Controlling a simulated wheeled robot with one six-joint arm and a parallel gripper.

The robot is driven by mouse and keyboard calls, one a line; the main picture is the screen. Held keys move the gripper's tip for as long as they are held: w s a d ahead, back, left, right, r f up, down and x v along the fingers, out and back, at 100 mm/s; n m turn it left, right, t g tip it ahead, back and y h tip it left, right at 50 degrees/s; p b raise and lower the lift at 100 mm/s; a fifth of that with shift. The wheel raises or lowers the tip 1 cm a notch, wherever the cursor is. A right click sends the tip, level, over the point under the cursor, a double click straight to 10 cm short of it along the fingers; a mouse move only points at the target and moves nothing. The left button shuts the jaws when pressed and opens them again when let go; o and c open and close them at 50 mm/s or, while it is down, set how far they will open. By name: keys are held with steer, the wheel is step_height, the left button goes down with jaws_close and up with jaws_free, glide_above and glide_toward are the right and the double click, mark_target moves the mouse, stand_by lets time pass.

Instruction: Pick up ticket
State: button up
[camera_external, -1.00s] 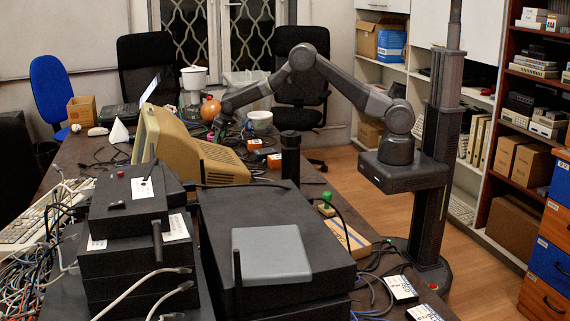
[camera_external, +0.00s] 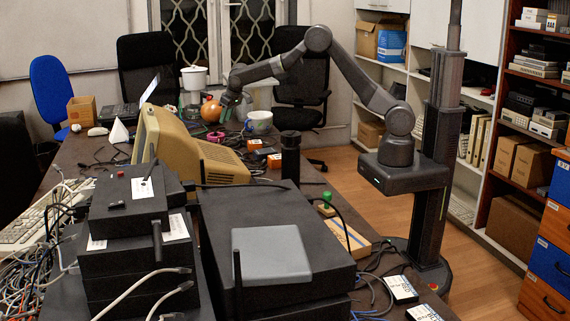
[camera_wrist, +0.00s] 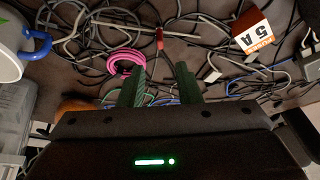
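Nothing in view can be clearly identified as the ticket. In the external view my gripper (camera_external: 231,99) hangs above the far part of the desk, beside an orange ball (camera_external: 210,111) and left of a white mug (camera_external: 258,122).
Tangled cables cover the desk below my gripper, with a pink coil (camera_wrist: 125,62) among them. The mug (camera_wrist: 12,55) is at the left of the wrist view. A beige monitor (camera_external: 185,150) and black boxes (camera_external: 275,245) stand nearer the external camera.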

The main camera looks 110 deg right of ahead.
steer(key=shift+s+a+r, duration=0.1)
steer(key=shift+a+r, duration=0.05)
steer(key=shift+r, duration=0.3)
steer(key=shift+o, duration=0.2)
